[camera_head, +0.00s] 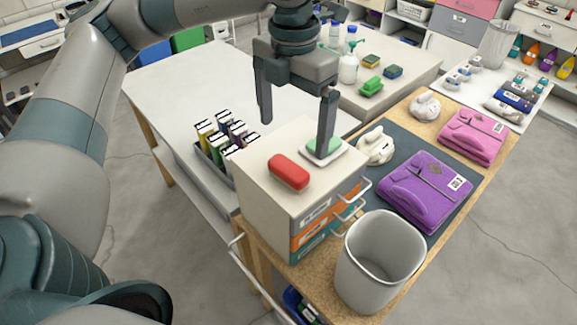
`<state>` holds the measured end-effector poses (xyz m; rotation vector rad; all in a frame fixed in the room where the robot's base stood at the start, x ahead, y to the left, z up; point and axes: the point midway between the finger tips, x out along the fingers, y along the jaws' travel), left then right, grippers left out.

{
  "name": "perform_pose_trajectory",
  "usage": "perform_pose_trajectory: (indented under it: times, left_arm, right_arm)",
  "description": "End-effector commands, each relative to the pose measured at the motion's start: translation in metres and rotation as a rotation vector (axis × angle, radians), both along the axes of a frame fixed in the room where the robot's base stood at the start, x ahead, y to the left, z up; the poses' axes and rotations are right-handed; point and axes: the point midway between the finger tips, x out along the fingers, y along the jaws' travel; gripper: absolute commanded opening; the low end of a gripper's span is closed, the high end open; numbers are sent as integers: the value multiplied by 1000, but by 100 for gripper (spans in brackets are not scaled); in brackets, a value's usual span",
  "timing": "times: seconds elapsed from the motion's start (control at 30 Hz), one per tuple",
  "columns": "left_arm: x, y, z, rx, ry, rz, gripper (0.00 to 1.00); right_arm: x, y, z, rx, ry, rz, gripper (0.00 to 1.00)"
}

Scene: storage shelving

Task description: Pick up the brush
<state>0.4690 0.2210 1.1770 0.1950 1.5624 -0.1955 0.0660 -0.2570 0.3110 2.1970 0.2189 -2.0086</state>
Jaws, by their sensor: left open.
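My left gripper (294,137) is open and points down over the top of a small white drawer cabinet (257,182). A red oblong block (289,171) with rounded edges lies on the cabinet top, below and in front of the fingers. A green and white pad-like item (321,150) lies beside it, partly hidden by the right finger; I cannot tell whether they touch. Nothing is between the fingers. No item shows clear bristles, so I cannot tell which one is the brush. My right gripper is not in view.
A grey bin (380,262) stands at the cabinet's front right. Purple (425,190) and pink (473,135) folded items lie on the right. A tray of small boxes (222,140) stands left of the cabinet. The white table (185,85) is mostly clear. Bottles (349,62) stand behind.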

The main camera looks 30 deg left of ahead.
Motion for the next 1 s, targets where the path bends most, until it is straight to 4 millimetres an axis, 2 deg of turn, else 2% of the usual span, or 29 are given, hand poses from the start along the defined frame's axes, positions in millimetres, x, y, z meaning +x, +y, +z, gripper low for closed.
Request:
perform_pose_trajectory:
  times: [0.1,0.3,0.77,1.0]
  left_arm:
    - [-1,0,-19,1,4,0,94]
    - [-1,0,-41,1,2,1,94]
    - [-1,0,-46,0,0,1,94]
    - [-7,3,-61,2,4,0,94]
  right_arm:
    - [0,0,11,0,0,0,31]
    - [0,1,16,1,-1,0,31]
    - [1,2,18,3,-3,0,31]
    - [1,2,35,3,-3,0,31]
